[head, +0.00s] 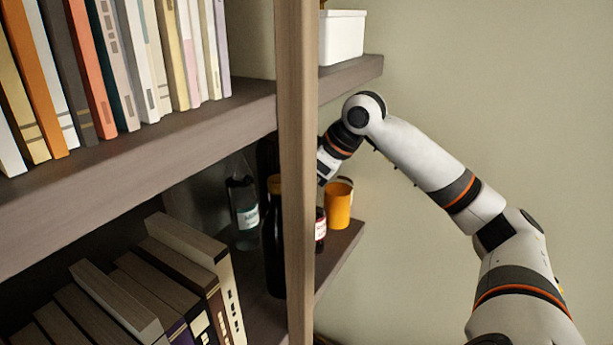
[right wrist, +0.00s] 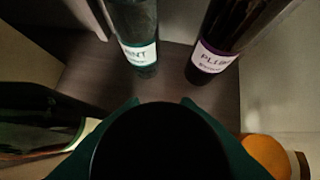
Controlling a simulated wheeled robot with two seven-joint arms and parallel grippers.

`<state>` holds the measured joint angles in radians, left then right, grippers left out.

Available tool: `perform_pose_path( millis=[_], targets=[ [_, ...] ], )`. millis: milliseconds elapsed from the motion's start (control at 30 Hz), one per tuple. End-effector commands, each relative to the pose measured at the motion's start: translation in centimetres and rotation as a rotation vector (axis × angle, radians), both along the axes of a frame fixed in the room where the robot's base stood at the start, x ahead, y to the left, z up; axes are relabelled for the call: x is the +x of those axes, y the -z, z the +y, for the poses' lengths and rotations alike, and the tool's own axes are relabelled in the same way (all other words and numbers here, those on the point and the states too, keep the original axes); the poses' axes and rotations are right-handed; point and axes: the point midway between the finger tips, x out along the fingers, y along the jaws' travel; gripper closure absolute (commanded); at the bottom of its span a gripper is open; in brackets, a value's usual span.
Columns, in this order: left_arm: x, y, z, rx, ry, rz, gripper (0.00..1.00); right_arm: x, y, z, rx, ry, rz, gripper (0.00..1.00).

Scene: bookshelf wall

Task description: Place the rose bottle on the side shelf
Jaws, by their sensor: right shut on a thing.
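A dark bottle with a red-edged label (head: 320,228) shows partly behind the wooden upright in the head view; its label is too small to read, but it fits the rose bottle. My right gripper (head: 324,172) is just above it, its fingertips hidden by the upright. In the right wrist view my right gripper (right wrist: 160,104) has its green fingers around a dark round thing (right wrist: 160,145), seen from above, which appears to be this bottle. The side shelf (head: 338,248) is the lower board reaching right past the upright. My left gripper is not in view.
The mint bottle (right wrist: 137,45) and plum bottle (right wrist: 217,50) stand close together beyond the gripper. A dark, yellow-capped bottle (head: 274,245) stands left of the upright (head: 297,130). An orange mug (head: 339,207) is on the right. Books (head: 150,290) fill the lower left.

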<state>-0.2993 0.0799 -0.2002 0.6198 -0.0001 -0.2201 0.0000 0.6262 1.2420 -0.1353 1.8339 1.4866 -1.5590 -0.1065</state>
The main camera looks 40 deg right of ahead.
Motion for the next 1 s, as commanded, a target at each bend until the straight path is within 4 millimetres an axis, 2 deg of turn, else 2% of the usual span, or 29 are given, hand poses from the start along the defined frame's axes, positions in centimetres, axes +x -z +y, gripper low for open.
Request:
perform_pose_path(
  millis=[133, 533, 567, 667, 700, 1000],
  targets=[
    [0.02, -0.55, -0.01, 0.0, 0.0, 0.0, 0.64, -0.02, -0.01, -0.03, -0.001, 0.001, -0.001, 1.0],
    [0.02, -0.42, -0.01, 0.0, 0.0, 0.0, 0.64, -0.03, 0.3, -0.04, -0.001, 0.001, -0.002, 1.0],
    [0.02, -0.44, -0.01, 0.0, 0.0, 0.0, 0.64, -0.04, 0.38, -0.03, -0.001, 0.001, 0.001, 0.69],
    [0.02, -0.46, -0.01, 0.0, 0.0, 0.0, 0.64, -0.04, 0.35, -0.02, 0.0, 0.0, 0.001, 0.53],
    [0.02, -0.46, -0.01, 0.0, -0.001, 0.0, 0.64, -0.04, 0.35, -0.02, 0.0, 0.0, 0.001, 0.5],
    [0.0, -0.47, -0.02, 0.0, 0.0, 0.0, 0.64, -0.07, 0.14, -0.06, -0.001, 0.001, 0.0, 0.5]
  ],
)
